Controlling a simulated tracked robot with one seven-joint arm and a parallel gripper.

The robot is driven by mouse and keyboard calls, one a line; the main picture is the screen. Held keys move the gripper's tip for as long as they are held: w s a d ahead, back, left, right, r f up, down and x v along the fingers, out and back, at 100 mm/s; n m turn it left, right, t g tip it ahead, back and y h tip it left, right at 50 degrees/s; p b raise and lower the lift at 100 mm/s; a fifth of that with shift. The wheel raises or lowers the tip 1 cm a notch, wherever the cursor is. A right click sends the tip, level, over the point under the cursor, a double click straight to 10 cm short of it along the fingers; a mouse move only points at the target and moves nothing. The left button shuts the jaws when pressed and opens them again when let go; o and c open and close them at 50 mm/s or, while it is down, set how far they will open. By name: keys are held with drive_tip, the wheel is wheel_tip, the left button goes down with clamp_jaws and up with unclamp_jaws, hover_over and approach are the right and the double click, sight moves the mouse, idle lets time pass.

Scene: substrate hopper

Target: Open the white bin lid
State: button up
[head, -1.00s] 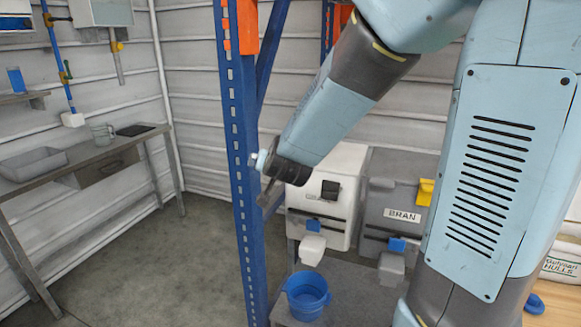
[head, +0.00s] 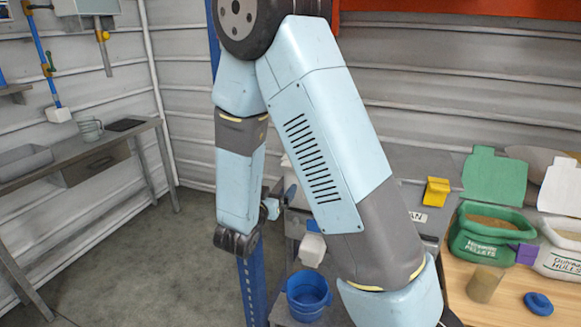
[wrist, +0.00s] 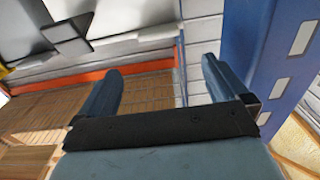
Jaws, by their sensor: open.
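The white bin is mostly hidden behind my arm in the head view; a strip of its body (head: 297,172) and its white spout (head: 312,248) show. Its lid and dark latch are hidden there. My gripper (wrist: 160,88) is open and empty in the wrist view, its two blue-grey fingers spread apart. In the head view its end is small, beside the blue post and close in the picture to the white bin. A pale panel with a black block (wrist: 68,32) shows at the wrist view's upper left; I cannot tell if it is the bin.
A blue rack post (head: 254,285) stands close to my gripper and fills the right of the wrist view (wrist: 268,55). A blue bucket (head: 308,300) sits below the spout. A yellow latch (head: 436,192), a green pellet bag (head: 480,240) and a scoop cup (head: 484,284) are to the right.

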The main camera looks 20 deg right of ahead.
sight(291, 167)
drive_tip(key=x, duration=1.3)
drive_tip(key=shift+w+d, duration=0.25)
drive_tip(key=shift+c, duration=0.3)
